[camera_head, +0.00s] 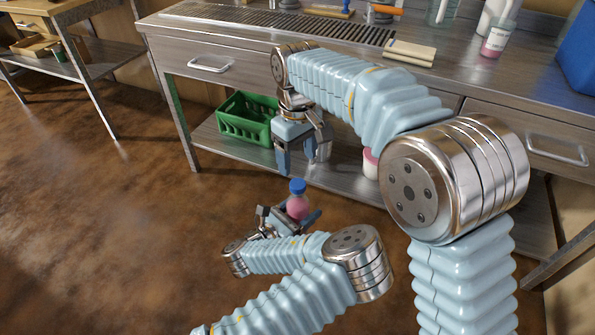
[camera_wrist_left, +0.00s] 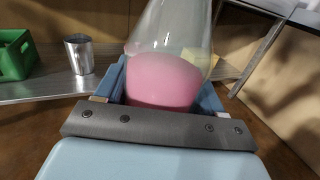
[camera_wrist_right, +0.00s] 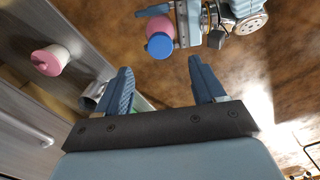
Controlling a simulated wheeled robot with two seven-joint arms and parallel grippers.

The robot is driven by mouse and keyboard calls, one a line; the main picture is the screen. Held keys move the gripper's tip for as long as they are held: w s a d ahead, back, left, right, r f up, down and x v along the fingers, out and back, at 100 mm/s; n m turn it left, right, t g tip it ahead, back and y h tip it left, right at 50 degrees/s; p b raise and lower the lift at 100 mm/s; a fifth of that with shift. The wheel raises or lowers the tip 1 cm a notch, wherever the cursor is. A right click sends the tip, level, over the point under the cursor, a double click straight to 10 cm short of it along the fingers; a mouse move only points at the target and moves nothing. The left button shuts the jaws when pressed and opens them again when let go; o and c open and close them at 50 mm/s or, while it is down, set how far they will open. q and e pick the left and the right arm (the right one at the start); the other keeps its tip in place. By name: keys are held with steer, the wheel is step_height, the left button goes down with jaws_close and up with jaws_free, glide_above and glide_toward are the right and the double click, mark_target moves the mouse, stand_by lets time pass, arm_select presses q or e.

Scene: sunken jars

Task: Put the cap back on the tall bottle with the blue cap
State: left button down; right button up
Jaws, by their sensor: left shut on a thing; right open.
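The bottle (camera_head: 298,208) has clear walls and pink contents. My left gripper (camera_head: 290,217) is shut on its body and holds it roughly upright above the floor, in front of the bench. The blue cap (camera_head: 297,186) sits at the bottle's top; I cannot tell whether it is fully seated. In the left wrist view the bottle (camera_wrist_left: 165,78) stands between the fingers, its top out of frame. In the right wrist view the blue cap (camera_wrist_right: 160,45) covers part of the bottle (camera_wrist_right: 160,26). My right gripper (camera_head: 297,158) is open and empty, above and apart from the cap.
A green crate (camera_head: 247,118), a metal cup (camera_wrist_left: 79,53) and a white jar with a pink lid (camera_wrist_right: 50,60) stand on the bench's lower shelf. The benchtop (camera_head: 470,75) is above. Open floor (camera_head: 110,200) lies to the left.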

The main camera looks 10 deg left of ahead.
steer(key=shift+r, duration=2.2)
steer(key=d+f+m+y, duration=0.15)
steer(key=d+f, duration=0.35)
steer(key=f, duration=0.5)
steer(key=d+f+m+g, duration=0.1)
steer(key=d+f+m, duration=0.3)
steer(key=f, duration=0.6)
steer(key=d+f+m, duration=0.2)
steer(key=d+f, duration=0.4)
steer(key=f, duration=0.4)
steer(key=s+d+f+m+y, duration=0.1)
steer(key=s+d+f+m, duration=0.15)
steer(key=s+f, duration=0.65)
steer(key=s+a+f+m+t+y, duration=0.1)
steer(key=s+f+y, duration=0.1)
steer(key=s, duration=0.8)
steer(key=shift+s+f+t, duration=0.25)
steer(key=shift+f+t, duration=0.15)
steer(key=shift+f, duration=0.05)
arm_select(q)
steer(key=shift+r, duration=0.1)
